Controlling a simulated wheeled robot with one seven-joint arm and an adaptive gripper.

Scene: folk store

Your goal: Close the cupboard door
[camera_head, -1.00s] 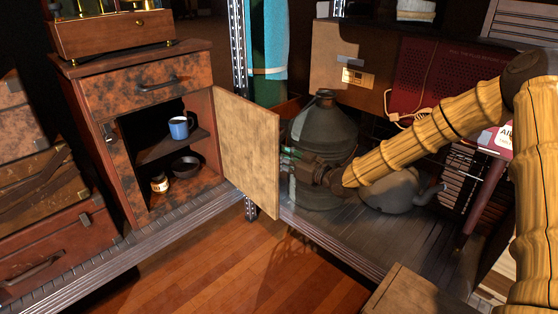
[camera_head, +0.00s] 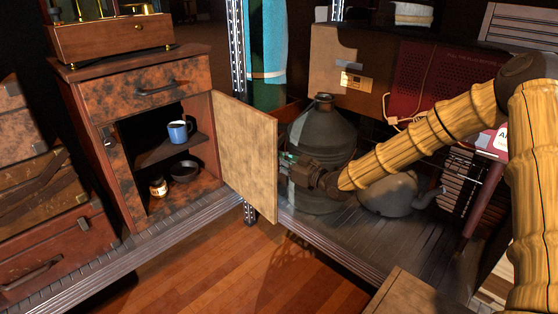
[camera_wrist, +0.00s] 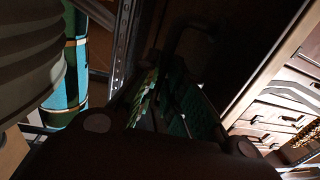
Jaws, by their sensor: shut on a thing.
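The small wooden cupboard (camera_head: 129,190) stands on the left with its door (camera_head: 248,155) wide open, hinged at its right side. The door's pale inner face shows in the head view. My gripper (camera_head: 285,161) is at the door's outer side, by its free edge, and the door partly hides its fingertips. In the dark wrist view my gripper (camera_wrist: 172,98) has its green-padded fingers close together at a dark bar, which seems to be the door handle (camera_wrist: 187,33). The exact contact is hard to see.
Inside the cupboard are a blue mug (camera_head: 178,132) on the shelf, with a dark bowl (camera_head: 185,171) and a small jar (camera_head: 158,187) below. A large metal jug (camera_head: 322,140) and a grey kettle (camera_head: 392,195) stand near my arm. Floor before the door is clear.

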